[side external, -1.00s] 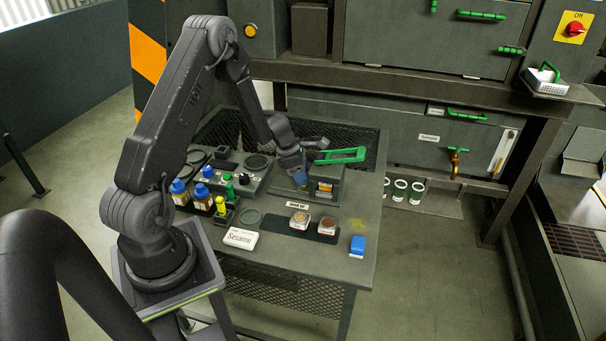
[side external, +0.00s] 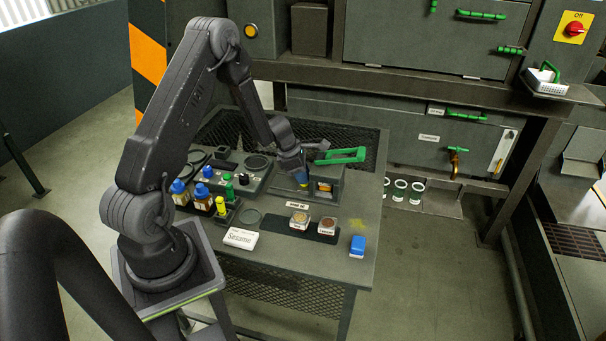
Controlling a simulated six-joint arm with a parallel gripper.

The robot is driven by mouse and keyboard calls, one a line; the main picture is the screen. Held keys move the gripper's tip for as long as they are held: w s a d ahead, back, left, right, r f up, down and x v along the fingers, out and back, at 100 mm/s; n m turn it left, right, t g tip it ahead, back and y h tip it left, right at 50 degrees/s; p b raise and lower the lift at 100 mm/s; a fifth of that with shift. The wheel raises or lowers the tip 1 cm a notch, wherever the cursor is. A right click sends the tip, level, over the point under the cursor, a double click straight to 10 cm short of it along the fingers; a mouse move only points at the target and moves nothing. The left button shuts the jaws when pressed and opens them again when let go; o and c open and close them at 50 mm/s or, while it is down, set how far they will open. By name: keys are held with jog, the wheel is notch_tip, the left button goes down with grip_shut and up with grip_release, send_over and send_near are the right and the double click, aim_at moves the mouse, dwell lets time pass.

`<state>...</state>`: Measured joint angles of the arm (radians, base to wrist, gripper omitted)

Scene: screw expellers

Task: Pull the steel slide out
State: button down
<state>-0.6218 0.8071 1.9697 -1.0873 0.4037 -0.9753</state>
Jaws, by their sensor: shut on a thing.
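A small grey device (side external: 327,185) with an orange window on its front stands on the bench, right of the middle. My gripper (side external: 303,183) points down at the left side of this device. It is shut on what appears to be the steel slide at that side. The slide is too small and too much covered by the fingers to make out its shape, or how far it sits in the device.
Blue-capped bottles (side external: 203,197) are at the left. Bench between mat and block is clear.

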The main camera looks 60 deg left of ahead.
jog(key=s+a, duration=0.6)
jog(key=shift+s+a, duration=0.15)
jog(key=shift+a, duration=0.1)
jog(key=c, duration=0.9)
grip_release()
jog(key=shift+c, duration=0.2)
jog(key=shift+r, duration=0.1)
jog(key=v, duration=1.3)
jog(key=shift+s+r, duration=0.2)
jog(key=shift+r, duration=0.1)
